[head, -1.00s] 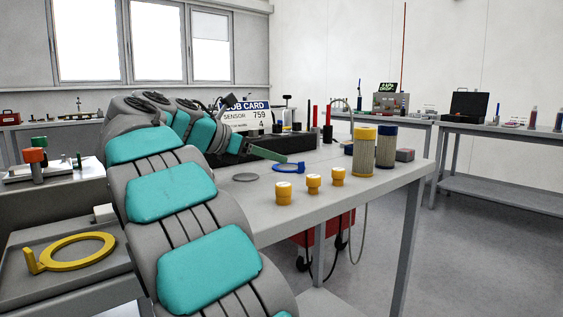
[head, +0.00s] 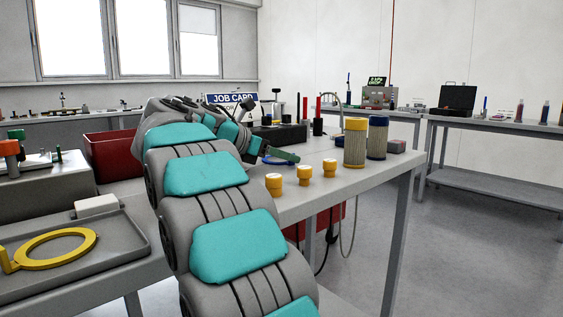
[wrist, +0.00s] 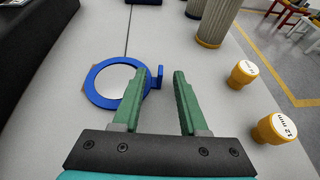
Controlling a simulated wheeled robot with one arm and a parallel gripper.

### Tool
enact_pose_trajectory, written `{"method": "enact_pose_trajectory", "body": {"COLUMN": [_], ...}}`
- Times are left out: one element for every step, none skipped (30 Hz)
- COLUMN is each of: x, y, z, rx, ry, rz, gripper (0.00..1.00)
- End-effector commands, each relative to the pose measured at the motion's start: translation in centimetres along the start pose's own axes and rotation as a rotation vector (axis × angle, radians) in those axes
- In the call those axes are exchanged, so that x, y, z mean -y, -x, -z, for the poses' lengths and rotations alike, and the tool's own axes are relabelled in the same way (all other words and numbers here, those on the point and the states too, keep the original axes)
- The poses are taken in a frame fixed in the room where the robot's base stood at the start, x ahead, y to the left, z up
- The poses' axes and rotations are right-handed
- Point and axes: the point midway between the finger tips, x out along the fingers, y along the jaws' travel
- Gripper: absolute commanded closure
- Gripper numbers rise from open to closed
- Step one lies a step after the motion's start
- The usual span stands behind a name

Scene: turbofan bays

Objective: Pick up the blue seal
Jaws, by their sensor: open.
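The blue seal (wrist: 92,87) is a flat blue ring with a small upright tab, lying on the grey table in the wrist view. In the head view only a sliver of the seal (head: 275,162) shows, partly hidden behind my gripper (head: 283,156). In the wrist view my gripper (wrist: 160,74) has its two green fingers apart, with nothing held. The left finger overlaps the ring's right side, and the tab shows between the fingers. I cannot tell whether they touch.
A yellow-ended filter (head: 355,148) and a blue-ended filter (head: 377,138) stand to the right. A black block (head: 280,135) lies behind. A yellow ring (head: 65,235) lies in a grey tray at left.

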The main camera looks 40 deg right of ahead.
Motion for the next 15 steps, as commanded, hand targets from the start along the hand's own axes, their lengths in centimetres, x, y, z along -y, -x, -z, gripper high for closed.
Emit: {"method": "enact_pose_trajectory", "body": {"x": [0.0, 0.0, 0.0, 0.0, 0.0, 0.0, 0.0, 0.0, 0.01, 0.01, 0.0, 0.0, 0.0, 0.0, 0.0], "y": [0.04, 0.04, 0.05, 0.05, 0.06, 0.06, 0.06, 0.07, 0.07, 0.07, 0.07, 0.07, 0.08, 0.08, 0.08], "z": [-0.02, -0.03, -0.03, -0.04, -0.04, -0.04, -0.05, -0.05, -0.05, -0.05, -0.05, -0.05, -0.05, -0.05, -0.05], "rx": [0.0, 0.0, 0.0, 0.0, 0.0, 0.0, 0.0, 0.001, 0.0, 0.001, 0.0, 0.0, 0.001, 0.001, 0.001], "ry": [0.0, 0.0, 0.0, 0.0, 0.0, 0.0, -0.001, -0.001, -0.001, 0.0, 0.0, 0.0, -0.001, -0.001, -0.001], "rz": [0.0, 0.0, 0.0, 0.0, 0.0, 0.0, 0.0, 0.0, 0.0, 0.0, 0.0, 0.0, 0.0, 0.0, 0.0], "gripper": [0.57, 0.57, 0.61, 0.64, 0.68, 0.72, 0.76, 0.79, 0.83, 0.87, 0.9, 0.95, 0.98, 1.0, 1.0]}}
